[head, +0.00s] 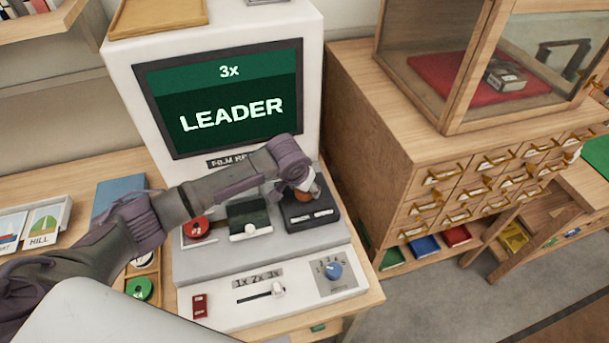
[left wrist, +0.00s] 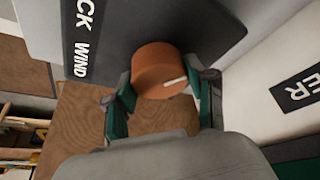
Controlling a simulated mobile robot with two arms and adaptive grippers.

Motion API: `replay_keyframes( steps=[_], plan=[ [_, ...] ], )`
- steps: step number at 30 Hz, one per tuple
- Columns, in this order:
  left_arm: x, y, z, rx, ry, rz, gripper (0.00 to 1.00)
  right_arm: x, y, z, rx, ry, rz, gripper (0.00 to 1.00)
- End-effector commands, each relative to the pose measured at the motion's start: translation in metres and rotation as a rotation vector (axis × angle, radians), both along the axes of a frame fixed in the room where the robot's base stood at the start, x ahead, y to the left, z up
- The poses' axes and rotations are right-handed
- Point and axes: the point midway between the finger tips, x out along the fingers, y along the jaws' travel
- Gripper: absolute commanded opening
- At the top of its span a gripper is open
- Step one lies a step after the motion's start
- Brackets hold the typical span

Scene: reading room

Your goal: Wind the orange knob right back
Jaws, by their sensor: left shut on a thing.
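The orange knob (left wrist: 160,72) sits on a dark panel (left wrist: 215,30) marked with the words "CK" and "WIND" in the left wrist view. A pale line marks its face. My left gripper (left wrist: 163,98) has one finger on each side of the knob and is shut on it. In the head view, my left gripper (head: 304,188) comes down over the knob (head: 303,196), which is mostly hidden under it. The film reader's screen (head: 228,100) reads "3x" and "LEADER". My right gripper is not in view.
A red knob (head: 197,228) and a small dark glass stage (head: 250,221) sit left of the dark panel. A slider (head: 277,289) and a blue dial (head: 333,270) are in front. A wooden drawer cabinet (head: 365,130) stands close on the right.

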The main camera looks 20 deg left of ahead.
Motion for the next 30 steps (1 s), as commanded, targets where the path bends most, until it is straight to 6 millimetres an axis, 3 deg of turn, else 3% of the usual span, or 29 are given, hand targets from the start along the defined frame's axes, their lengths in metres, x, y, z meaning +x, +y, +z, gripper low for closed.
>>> replay_keyframes(
  steps=[1, 12, 30],
  plan=[
    [-0.002, -0.002, 0.006, -0.003, 0.006, 0.046, 0.2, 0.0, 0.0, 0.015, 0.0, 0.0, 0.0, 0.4],
    [-0.001, -0.002, 0.003, -0.002, 0.006, 0.395, 0.2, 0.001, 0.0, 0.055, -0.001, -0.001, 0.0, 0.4],
    [0.0, 0.0, 0.0, 0.001, 0.002, 0.759, 0.2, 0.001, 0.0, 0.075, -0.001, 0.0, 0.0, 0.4]
  ],
)
